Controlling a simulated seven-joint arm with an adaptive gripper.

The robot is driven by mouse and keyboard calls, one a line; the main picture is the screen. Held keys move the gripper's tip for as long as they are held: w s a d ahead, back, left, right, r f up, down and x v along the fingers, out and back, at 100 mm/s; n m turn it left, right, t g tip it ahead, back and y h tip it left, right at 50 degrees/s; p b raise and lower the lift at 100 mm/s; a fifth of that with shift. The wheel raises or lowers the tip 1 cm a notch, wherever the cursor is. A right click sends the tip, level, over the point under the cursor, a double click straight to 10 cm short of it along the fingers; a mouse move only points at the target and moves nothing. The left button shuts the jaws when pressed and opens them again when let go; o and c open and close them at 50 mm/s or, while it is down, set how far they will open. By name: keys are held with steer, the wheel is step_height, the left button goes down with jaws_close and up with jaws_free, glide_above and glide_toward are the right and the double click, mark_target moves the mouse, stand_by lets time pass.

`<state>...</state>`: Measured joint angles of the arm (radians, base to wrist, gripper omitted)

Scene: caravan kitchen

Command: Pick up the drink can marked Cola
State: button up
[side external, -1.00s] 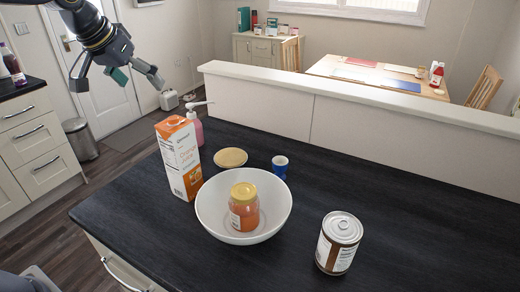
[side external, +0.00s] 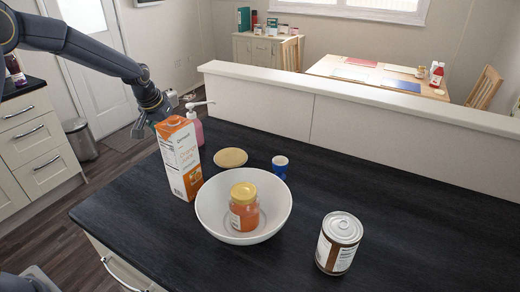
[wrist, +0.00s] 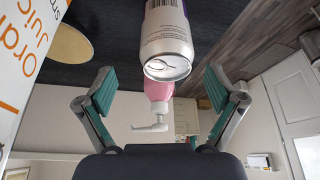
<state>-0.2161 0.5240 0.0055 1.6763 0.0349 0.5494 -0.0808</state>
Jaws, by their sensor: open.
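In the wrist view, a silver drink can (wrist: 166,45) with a barcode and a dark purple edge hangs into the picture from the top, its lid towards me. I cannot read a name on it. My gripper (wrist: 157,90) is open, with the can between the lines of its two green-padded fingers but beyond their tips, apparently untouched. In the side view my gripper (side external: 150,120) is behind the orange juice carton (side external: 180,160), which hides part of it. The drink can is hidden in that view.
A pink pump bottle (wrist: 158,90) stands beyond the can. The carton also fills the wrist view's left edge (wrist: 20,50).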

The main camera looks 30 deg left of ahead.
steer(key=shift+s+a+x, duration=0.1)
steer(key=shift+s+x, duration=0.05)
steer(key=shift+x, duration=0.75)
steer(key=shift+s+a+x, duration=0.1)
steer(key=shift+s+x, duration=0.1)
steer(key=shift+x, duration=0.7)
steer(key=shift+s+a+x, duration=0.1)
steer(key=shift+s+x, duration=0.05)
steer(key=shift+x, duration=0.8)
steer(key=shift+f, duration=0.1)
steer(key=c, duration=1.5)
